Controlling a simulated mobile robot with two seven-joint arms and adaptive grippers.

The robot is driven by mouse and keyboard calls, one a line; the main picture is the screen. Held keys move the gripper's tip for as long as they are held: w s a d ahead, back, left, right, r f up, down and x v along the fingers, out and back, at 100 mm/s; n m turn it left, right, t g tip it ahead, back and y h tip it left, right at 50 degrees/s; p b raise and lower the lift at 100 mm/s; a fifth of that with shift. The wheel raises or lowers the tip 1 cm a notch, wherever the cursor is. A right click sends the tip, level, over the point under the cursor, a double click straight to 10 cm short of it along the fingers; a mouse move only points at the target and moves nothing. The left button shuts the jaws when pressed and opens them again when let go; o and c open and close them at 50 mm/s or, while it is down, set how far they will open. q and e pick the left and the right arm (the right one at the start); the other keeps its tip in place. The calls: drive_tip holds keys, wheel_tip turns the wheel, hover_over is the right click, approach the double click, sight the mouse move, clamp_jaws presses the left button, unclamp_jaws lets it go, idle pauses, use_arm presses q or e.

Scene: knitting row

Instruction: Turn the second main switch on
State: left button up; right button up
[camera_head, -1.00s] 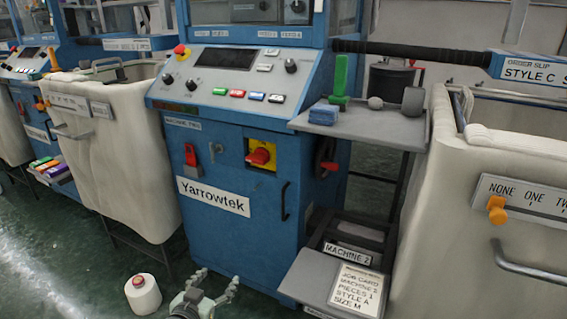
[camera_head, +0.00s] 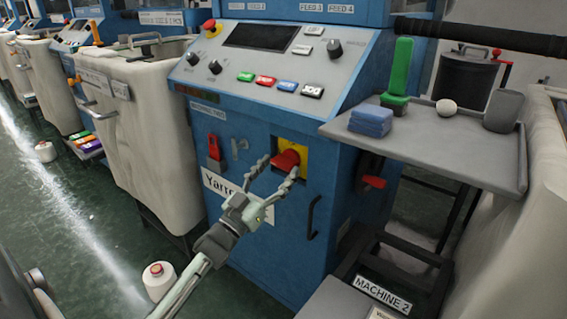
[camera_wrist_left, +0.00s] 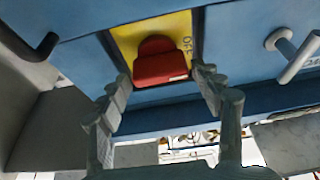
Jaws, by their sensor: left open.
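The main switch is a red knob (camera_head: 286,161) on a yellow plate (camera_head: 301,150), set in the blue front of the machine (camera_head: 275,235). In the left wrist view the red knob (camera_wrist_left: 159,62) shows on its yellow plate (camera_wrist_left: 126,38), with the word OFF printed beside it. My left gripper (camera_head: 277,170) is open at the switch, with one finger on each side of the red knob. In the left wrist view its fingertips (camera_wrist_left: 160,80) straddle the knob's near part; I cannot tell whether they touch it. My right gripper is not in view.
A grey shelf (camera_head: 440,150) juts out at right, holding a green tool (camera_head: 401,70) and blue cloths (camera_head: 371,120). A cream bin (camera_head: 150,150) stands at left.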

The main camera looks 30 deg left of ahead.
use_arm(q)
drive_tip(key=shift+x, duration=1.1)
drive_tip(key=shift+c, duration=0.4)
drive_tip(key=c, duration=0.8)
